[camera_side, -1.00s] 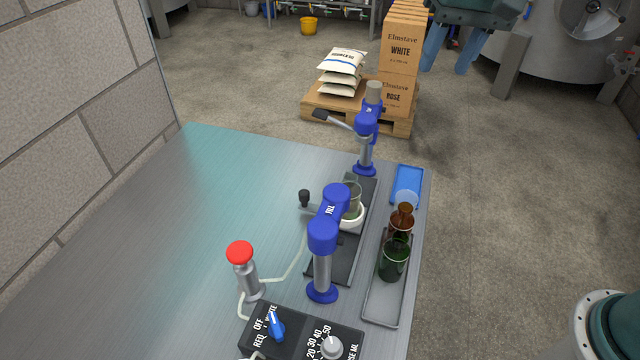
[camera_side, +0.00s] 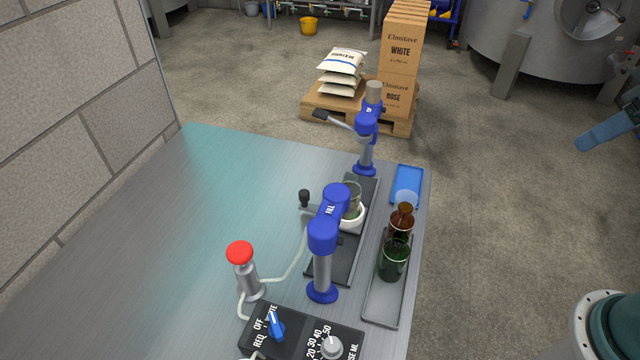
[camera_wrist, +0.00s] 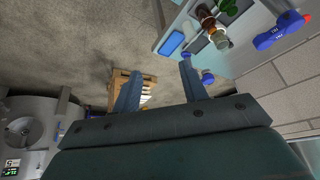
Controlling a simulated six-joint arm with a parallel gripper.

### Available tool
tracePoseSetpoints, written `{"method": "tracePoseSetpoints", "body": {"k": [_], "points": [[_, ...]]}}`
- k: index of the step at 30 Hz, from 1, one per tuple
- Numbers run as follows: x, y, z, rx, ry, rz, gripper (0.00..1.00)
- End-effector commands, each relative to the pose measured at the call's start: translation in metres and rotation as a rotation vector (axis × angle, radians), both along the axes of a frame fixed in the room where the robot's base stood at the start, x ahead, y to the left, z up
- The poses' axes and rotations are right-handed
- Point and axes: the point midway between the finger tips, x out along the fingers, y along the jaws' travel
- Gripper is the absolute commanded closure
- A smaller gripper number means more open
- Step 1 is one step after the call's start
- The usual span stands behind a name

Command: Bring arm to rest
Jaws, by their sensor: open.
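My gripper (camera_wrist: 160,70) is open in the wrist view, its two blue-grey fingers apart with nothing between them. In the side view one blue finger of my gripper (camera_side: 608,131) shows at the right edge; the rest is outside the picture. It is clear of the steel bench (camera_side: 170,220) and of everything on it.
The bench carries two blue-headed stations, the nearer one (camera_side: 322,240), a red button (camera_side: 240,253), and a tray (camera_side: 381,312) with a green bottle (camera_side: 393,262) and a brown bottle (camera_side: 402,222). A pallet (camera_side: 325,112) with sacks and boxes stands behind. Floor at right is open.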

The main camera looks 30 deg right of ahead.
Motion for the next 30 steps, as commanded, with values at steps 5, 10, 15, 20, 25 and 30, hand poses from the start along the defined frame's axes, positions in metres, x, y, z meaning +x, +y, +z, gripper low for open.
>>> {"method": "tracePoseSetpoints", "body": {"k": [5,10,15,20,25,30], "points": [[-0.018,-0.004,-0.013,-0.022,-0.026,0.023,0.57],[-0.023,-0.006,-0.017,-0.029,-0.031,0.031,0.57],[-0.023,-0.006,-0.017,-0.029,-0.031,0.031,0.57],[-0.023,-0.006,-0.017,-0.029,-0.031,0.031,0.57],[-0.023,-0.006,-0.016,-0.029,-0.031,0.030,0.57],[-0.023,-0.006,-0.016,-0.029,-0.031,0.030,0.57]]}}
